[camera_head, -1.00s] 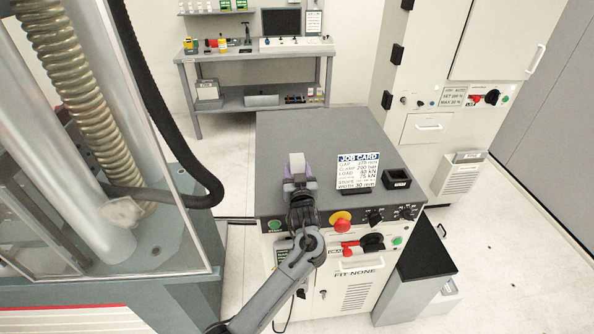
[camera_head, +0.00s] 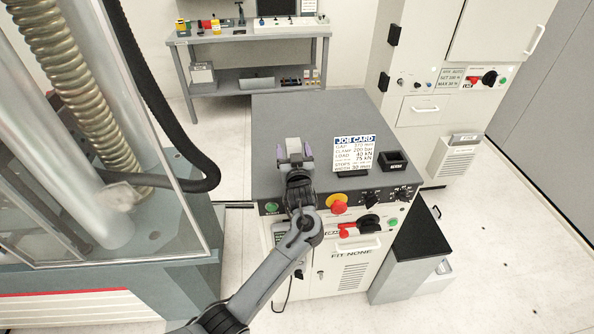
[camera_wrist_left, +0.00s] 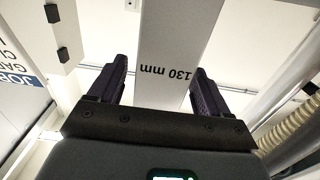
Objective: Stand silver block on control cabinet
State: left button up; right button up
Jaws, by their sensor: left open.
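The silver block (camera_head: 294,147) is upright at the left part of the control cabinet's grey top (camera_head: 318,115), with its pale upper end showing in the head view. In the left wrist view the block (camera_wrist_left: 174,45) rises between the fingers, its face marked "130 mm". My left gripper (camera_head: 294,160) is open, with one dark purple finger on each side of the block. In the left wrist view the gripper (camera_wrist_left: 160,88) also shows spread around it. The block's lower end is hidden behind the gripper. My right gripper is not in view.
A job card (camera_head: 354,154) and a small black holder (camera_head: 393,161) stand on the cabinet to the right. A red emergency button (camera_head: 339,206) is on its front edge. The testing machine's clear guard (camera_head: 160,150) is close on the left. The cabinet top's back is clear.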

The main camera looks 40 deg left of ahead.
pick_arm(q)
jog(key=v, duration=1.2)
jog(key=s+d+f+m+g+h, duration=0.1)
jog(key=s+d+f+m+h, duration=0.55)
jog(key=s+f+h, duration=0.5)
jog(key=s+d+f+m+g, duration=0.1)
jog(key=s+d+f+g, duration=0.1)
jog(key=s, duration=0.5)
jog(key=s+d+f+m+g+h, duration=0.1)
jog(key=s+d+m+g, duration=0.1)
jog(key=s, duration=0.5)
jog(key=s+d+f+m+g, duration=0.1)
jog(key=s+d+f+g, duration=0.1)
jog(key=s+g, duration=0.2)
jog(key=s, duration=0.3)
jog(key=shift+f, duration=0.3)
jog(key=shift+m+h, duration=0.25)
notch_tip(320, 180, up, 25)
jog(key=p, duration=2.5)
jog(key=shift+r+p, duration=0.2)
jog(key=shift+p, duration=0.1)
